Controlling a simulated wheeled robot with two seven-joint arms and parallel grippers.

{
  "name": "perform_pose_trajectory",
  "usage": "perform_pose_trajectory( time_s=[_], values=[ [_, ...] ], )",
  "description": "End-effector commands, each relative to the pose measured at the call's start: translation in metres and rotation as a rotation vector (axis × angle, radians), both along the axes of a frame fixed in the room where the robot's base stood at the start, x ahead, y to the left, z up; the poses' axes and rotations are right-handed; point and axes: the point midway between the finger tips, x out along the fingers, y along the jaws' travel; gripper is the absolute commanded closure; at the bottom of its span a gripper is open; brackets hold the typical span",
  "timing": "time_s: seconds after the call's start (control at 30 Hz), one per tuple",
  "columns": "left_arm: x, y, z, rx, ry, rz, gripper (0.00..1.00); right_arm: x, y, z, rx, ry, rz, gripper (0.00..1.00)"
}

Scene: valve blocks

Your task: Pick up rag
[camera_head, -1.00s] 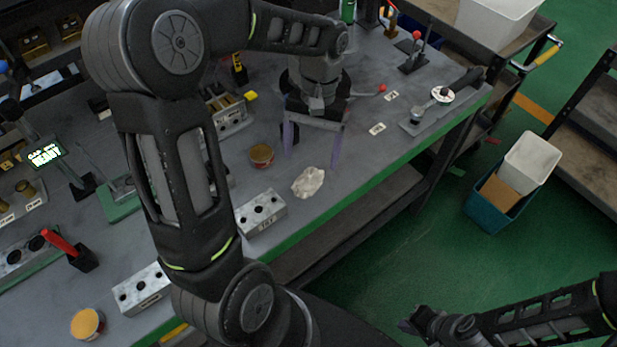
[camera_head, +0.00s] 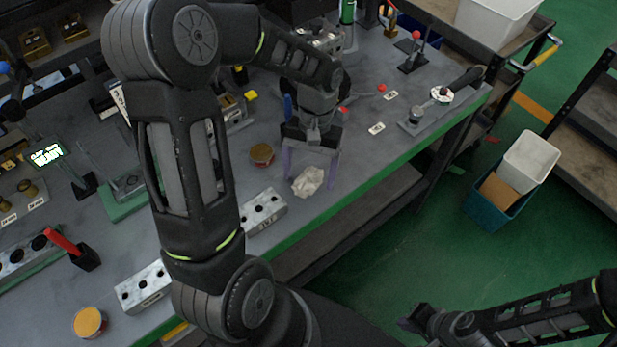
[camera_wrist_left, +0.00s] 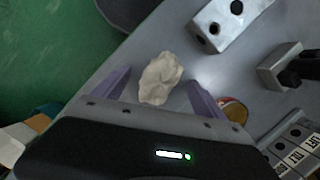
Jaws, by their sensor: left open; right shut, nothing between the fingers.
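The rag (camera_head: 308,181) is a crumpled off-white cloth lying on the grey workbench (camera_head: 345,150) near its green front edge. My left gripper (camera_head: 309,178) is open, pointing down, with its two purple fingers on either side of the rag. In the left wrist view the rag (camera_wrist_left: 160,78) lies between and slightly beyond the open fingers (camera_wrist_left: 161,92); I cannot tell whether either finger touches it. My right gripper (camera_head: 408,322) is at the lower right of the head view, away from the bench and holding nothing.
A metal block with holes (camera_head: 262,212) lies left of the rag, and a round tin (camera_head: 262,154) stands behind it to the left. A valve fixture (camera_head: 430,112) is at the bench's right end. A teal bin (camera_head: 492,208) stands on the green floor.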

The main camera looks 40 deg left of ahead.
Motion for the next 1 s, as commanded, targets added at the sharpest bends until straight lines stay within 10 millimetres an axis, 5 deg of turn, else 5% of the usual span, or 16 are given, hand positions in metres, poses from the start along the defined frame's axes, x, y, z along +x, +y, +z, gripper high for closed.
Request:
perform_pose_trajectory(
  time_s=[0.47,1.0],
  values=[
    [0.0004,0.0002,0.0005,0.0,-0.001,0.0,0.19,0.0,0.0,-0.0001,0.0,0.0,0.0,1.0],
    [0.0004,0.0002,0.0005,0.0,-0.001,0.0,0.63,0.0,0.0,-0.0001,0.0,0.0,0.0,1.0]
  ],
)
